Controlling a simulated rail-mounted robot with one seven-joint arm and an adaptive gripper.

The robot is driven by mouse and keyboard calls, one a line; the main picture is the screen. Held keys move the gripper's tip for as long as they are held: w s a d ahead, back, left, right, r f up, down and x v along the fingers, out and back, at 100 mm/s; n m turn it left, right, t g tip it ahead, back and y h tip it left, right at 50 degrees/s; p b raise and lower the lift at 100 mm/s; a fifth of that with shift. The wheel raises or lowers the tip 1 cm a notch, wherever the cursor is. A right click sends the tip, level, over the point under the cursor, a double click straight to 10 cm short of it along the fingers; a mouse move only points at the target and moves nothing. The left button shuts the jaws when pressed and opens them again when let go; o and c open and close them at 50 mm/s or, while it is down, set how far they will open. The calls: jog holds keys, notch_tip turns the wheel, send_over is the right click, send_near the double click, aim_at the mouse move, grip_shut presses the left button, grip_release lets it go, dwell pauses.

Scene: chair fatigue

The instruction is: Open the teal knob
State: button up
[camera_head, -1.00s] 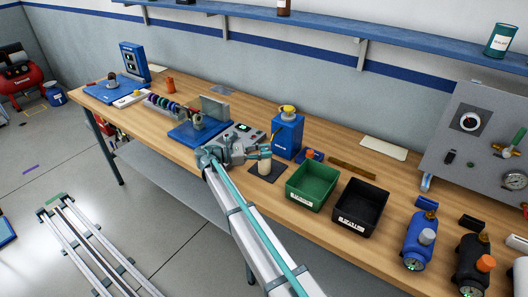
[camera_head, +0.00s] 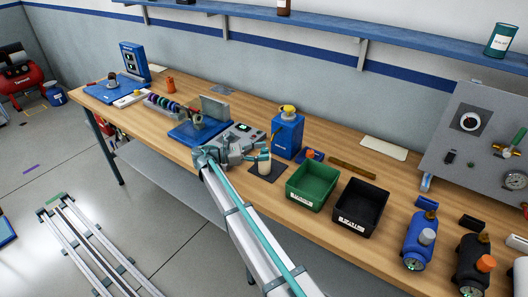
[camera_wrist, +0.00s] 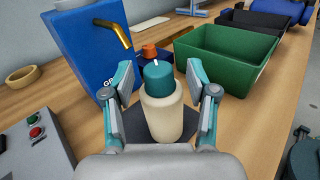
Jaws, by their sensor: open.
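The teal knob (camera_wrist: 159,75) is a ribbed round cap with a white mark, on top of a cream bottle (camera_wrist: 163,115). The bottle stands upright on a dark square mat (camera_wrist: 133,122) on the bench. In the head view the bottle (camera_head: 265,170) is small and partly hidden by my gripper. My gripper (camera_wrist: 160,82) is open, with one finger on each side of the knob. Gaps show between the fingers and the knob in the wrist view. In the head view my gripper (camera_head: 262,157) is at the bottle's top.
A blue dispenser (camera_wrist: 88,48) with a brass spout stands behind left of the bottle. A green bin (camera_wrist: 225,60) is behind right, with a black bin (camera_head: 361,207) beyond it. A grey control box (camera_wrist: 30,140) with red and green buttons sits at left.

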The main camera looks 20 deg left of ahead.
jog(key=v, duration=1)
jog(key=shift+s+a, duration=0.15)
jog(key=shift+a, duration=0.2)
